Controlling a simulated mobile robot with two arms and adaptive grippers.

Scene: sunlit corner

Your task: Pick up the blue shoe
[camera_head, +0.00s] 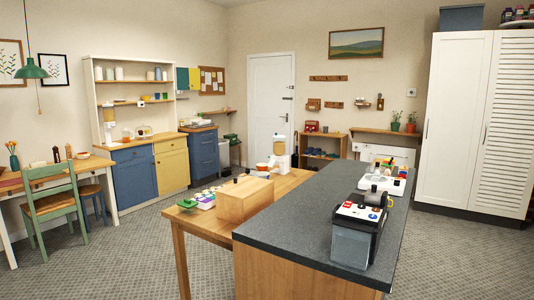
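I cannot make out a blue shoe with certainty in the head view. A low wooden rack (342,137) stands against the back wall, right of the white door. Small items sit on it, too small to identify, and a red object (312,126) is on its top. Neither of my grippers is in view.
A dark-topped counter (300,225) with a black-and-grey appliance (360,222) fills the front right. A wooden table (205,222) adjoins it. A green chair (50,205) stands left. A white cupboard (454,110) stands right. Carpet (125,255) is clear at front left.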

